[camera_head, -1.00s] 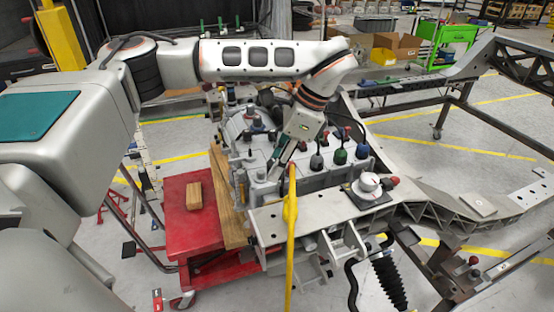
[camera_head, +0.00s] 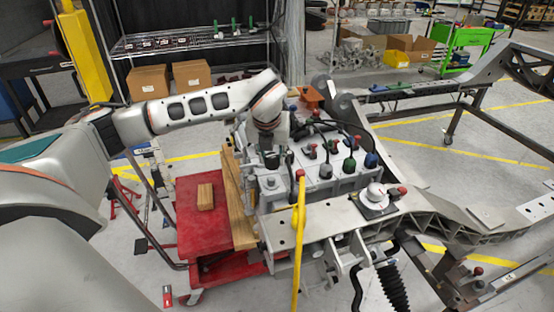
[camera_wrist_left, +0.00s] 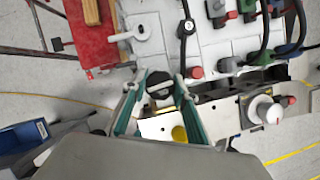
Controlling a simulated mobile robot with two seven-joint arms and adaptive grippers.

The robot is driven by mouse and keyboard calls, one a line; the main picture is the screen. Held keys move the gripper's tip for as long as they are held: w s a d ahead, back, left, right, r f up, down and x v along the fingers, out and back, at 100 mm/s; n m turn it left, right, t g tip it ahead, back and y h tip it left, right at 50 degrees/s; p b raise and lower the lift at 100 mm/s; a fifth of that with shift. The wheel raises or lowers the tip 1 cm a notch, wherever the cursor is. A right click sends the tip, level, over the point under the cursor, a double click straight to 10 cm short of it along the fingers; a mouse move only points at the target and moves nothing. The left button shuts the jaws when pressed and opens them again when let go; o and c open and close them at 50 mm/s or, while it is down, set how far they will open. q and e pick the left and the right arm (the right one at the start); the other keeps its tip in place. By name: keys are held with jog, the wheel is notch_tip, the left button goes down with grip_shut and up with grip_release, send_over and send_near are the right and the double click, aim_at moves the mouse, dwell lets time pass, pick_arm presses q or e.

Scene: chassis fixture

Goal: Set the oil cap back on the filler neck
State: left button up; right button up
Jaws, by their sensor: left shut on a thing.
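My left gripper (camera_wrist_left: 160,84) has its two teal fingers shut on a black round cap (camera_wrist_left: 159,90), which looks like the oil cap, with a pale bar across it. In the head view the same gripper (camera_head: 271,162) points down over the left part of the grey engine block (camera_head: 345,182). A pale round fitting with a dark opening (camera_wrist_left: 143,28), possibly the filler neck, lies ahead of the fingertips in the wrist view, apart from the cap. My right gripper is not in view.
A yellow upright bar (camera_head: 298,235) stands in front of the block. Coloured connectors and black cables (camera_head: 349,165) crowd its top to the right. A red cart (camera_head: 190,225) with a wooden block (camera_head: 205,196) is at left. A white knob (camera_head: 376,192) sits on the rail.

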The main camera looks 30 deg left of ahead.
pick_arm(q)
jog(key=shift+w+a+m, duration=0.2)
jog(key=shift+a+m, duration=0.15)
jog(key=shift+m, duration=0.15)
jog(key=shift+f, duration=0.35)
jog(key=shift+f+b, duration=0.4)
jog(key=shift+f, duration=0.3)
jog(key=shift+f+b, duration=0.75)
jog(key=shift+f, duration=0.3)
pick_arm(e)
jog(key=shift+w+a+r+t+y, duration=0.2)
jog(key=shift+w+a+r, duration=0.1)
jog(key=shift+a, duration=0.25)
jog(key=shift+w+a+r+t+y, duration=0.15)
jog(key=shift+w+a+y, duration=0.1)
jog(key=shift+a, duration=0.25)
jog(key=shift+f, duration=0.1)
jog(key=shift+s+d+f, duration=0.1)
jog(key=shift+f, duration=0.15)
